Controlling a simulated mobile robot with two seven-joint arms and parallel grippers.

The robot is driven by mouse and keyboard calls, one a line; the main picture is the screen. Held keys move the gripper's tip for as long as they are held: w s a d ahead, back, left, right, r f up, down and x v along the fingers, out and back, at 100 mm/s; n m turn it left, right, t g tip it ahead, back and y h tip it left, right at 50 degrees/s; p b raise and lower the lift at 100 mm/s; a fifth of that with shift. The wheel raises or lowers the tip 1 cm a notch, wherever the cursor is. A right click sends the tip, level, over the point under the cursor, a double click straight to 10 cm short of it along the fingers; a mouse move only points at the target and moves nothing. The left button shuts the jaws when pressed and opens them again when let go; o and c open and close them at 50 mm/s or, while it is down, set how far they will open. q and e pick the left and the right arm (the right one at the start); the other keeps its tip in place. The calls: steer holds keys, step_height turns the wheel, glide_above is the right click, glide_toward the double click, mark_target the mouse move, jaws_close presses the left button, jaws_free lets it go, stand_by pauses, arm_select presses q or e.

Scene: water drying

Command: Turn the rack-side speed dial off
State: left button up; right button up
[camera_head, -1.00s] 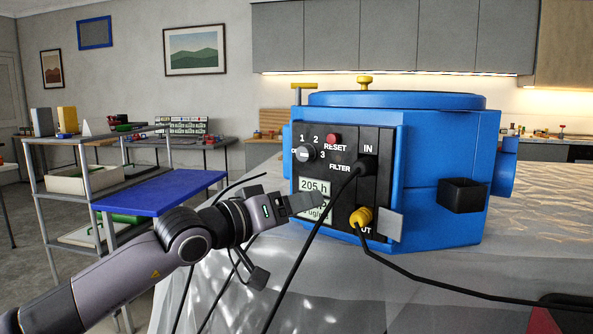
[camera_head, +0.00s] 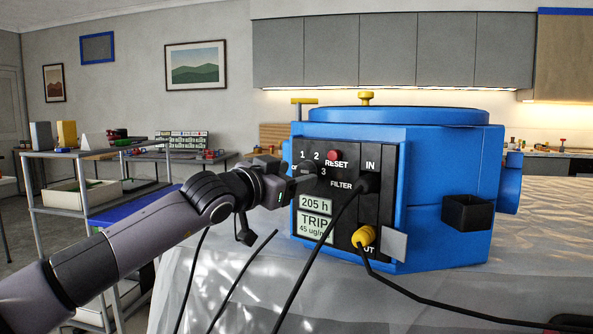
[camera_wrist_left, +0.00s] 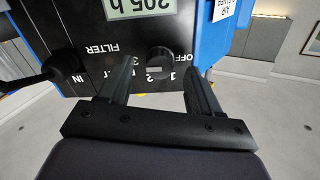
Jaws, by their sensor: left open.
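The blue machine (camera_head: 440,180) has a black front panel with a dark round speed dial (camera_head: 308,167), marked OFF, 1, 2 and 3. In the left wrist view the dial (camera_wrist_left: 160,60) shows upside down with a pale mark on it. I cannot tell which number it points at. My left gripper (camera_head: 300,178) is at the panel in front of the dial. In the left wrist view the open gripper (camera_wrist_left: 158,74) has one finger on each side of the dial, with visible gaps. In the head view the gripper partly hides the dial. My right gripper is not in view.
A red RESET button (camera_head: 333,159) sits right of the dial. A shelf rack (camera_head: 60,195) stands at the left.

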arm_select(q)
steer(key=shift+x, duration=0.8)
steer(key=c, duration=1.1)
steer(key=shift+o, duration=0.2)
